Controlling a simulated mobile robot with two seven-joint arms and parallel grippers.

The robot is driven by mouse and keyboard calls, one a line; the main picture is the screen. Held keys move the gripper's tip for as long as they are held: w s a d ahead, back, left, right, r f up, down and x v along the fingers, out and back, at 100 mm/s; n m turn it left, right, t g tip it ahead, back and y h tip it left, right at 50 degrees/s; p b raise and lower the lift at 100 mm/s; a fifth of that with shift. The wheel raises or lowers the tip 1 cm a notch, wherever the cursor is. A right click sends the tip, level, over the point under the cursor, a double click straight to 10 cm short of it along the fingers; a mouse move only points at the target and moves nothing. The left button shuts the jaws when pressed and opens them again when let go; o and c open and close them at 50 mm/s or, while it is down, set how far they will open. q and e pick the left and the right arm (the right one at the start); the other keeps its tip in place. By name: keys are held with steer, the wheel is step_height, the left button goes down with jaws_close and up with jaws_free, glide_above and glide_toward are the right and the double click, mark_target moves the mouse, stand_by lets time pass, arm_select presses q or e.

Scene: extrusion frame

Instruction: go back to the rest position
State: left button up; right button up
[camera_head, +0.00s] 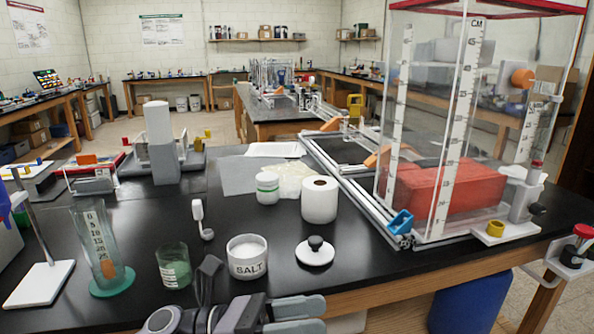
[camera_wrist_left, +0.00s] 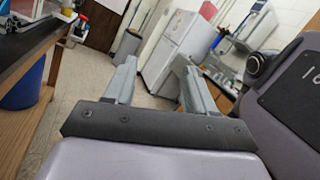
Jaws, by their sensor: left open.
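My left gripper (camera_head: 318,316) shows at the bottom edge of the head view, near the front edge of the black table (camera_head: 130,240). Its two grey fingers point right and are apart, with nothing between them. In the left wrist view the gripper (camera_wrist_left: 157,65) is open and empty, with floor and a white refrigerator (camera_wrist_left: 180,50) beyond the fingers. The salt jar (camera_head: 247,257), its lid (camera_head: 314,254) and a small beaker (camera_head: 174,265) stand on the table behind the gripper. My right gripper is not in view.
A graduated cylinder (camera_head: 95,245) stands at the left. A white roll (camera_head: 319,200) stands mid-table. A blue bin (camera_head: 470,300) is below the table at the right.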

arm_select(q)
steer(key=w+a+f+n+t+y, duration=0.1)
steer(key=a+f+n+t+y, duration=0.65)
steer(key=n, duration=0.95)
steer(key=w+a+f+n+t+y, duration=0.1)
steer(key=a+f+n+t+y, duration=0.3)
steer(key=f+n+t, duration=0.9)
steer(key=s+a+f+n+g+y, duration=0.3)
steer(key=s+a+f+n+g, duration=0.1)
steer(key=n, duration=0.5)
steer(key=s+a+f+n+g+y, duration=0.3)
steer(key=s+a+f+n+g, duration=0.2)
steer(key=s+f+n, duration=0.2)
steer(key=s+n, duration=0.1)
steer(key=s, duration=0.1)
steer(key=shift+s+a+f+n+g+y, duration=0.25)
steer(key=shift+s+a+n+g+y, duration=0.05)
steer(key=shift+n+g+y, duration=0.1)
